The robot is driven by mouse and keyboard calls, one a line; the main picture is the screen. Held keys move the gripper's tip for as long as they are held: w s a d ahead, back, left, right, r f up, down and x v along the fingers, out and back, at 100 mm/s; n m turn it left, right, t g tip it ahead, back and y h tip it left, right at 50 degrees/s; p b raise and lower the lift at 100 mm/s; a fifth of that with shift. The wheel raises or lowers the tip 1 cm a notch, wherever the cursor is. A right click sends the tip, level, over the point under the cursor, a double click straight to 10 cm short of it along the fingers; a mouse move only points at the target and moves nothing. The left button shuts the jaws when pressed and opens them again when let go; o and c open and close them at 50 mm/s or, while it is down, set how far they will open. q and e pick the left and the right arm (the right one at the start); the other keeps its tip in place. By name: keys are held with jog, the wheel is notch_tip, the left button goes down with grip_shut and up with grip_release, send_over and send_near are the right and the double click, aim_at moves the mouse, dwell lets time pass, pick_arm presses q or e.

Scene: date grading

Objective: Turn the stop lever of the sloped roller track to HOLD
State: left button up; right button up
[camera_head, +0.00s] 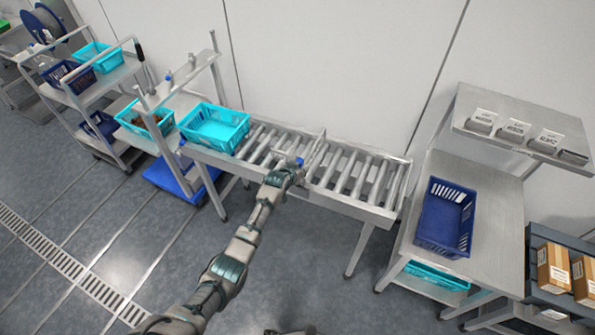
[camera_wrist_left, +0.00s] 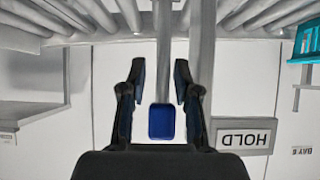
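The sloped roller track (camera_head: 385,212) runs along the wall in the head view. Its stop lever is a grey bar (camera_wrist_left: 162,50) with a blue grip (camera_wrist_left: 161,122) in the left wrist view. A small blue spot by my gripper in the head view (camera_head: 299,161) appears to be this grip. My left gripper (camera_wrist_left: 158,75) is open, with one finger on each side of the lever and visible gaps to the blue grip. In the head view my left gripper (camera_head: 292,168) is at the track's front edge. A HOLD label (camera_wrist_left: 243,137), upside down, is right of the fingers.
A cyan crate (camera_head: 214,127) sits at the track's left end. A table (camera_head: 490,205) with a dark blue crate (camera_head: 446,217) stands right of the track. A shelf cart (camera_head: 95,85) stands at the left. The floor in front is clear.

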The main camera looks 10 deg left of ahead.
pick_arm(q)
jog(key=v, duration=0.7)
jog(key=shift+s+d+r, duration=0.1)
jog(key=shift+s+r, duration=0.05)
dwell(0.3)
jog(key=s+a+f+g+y+b, duration=0.1)
jog(key=s+a+f+g, duration=0.15)
jog(key=s+f, duration=0.8)
jog(key=s+a+f+n+g, duration=0.1)
jog(key=s+a+f, duration=0.3)
jog(key=f, duration=1.1)
jog(key=s+a+f+g+y+b, duration=0.1)
jog(key=s+f, duration=0.8)
jog(key=f, duration=0.3)
jog(key=s+a+f+g, duration=0.1)
jog(key=s+f, duration=0.4)
jog(key=s, duration=0.8)
jog(key=s+a+f+g, duration=0.2)
jog(key=s+f, duration=0.4)
jog(key=s, duration=0.8)
jog(key=s+a+f+g+y, duration=0.1)
jog(key=s+a+f, duration=0.2)
jog(key=s, duration=1.1)
notch_tip(320, 180, down, 3)
jog(key=shift+a+r+b, duration=0.15)
jog(key=shift+a+b, duration=0.2)
jog(key=shift+b, duration=0.05)
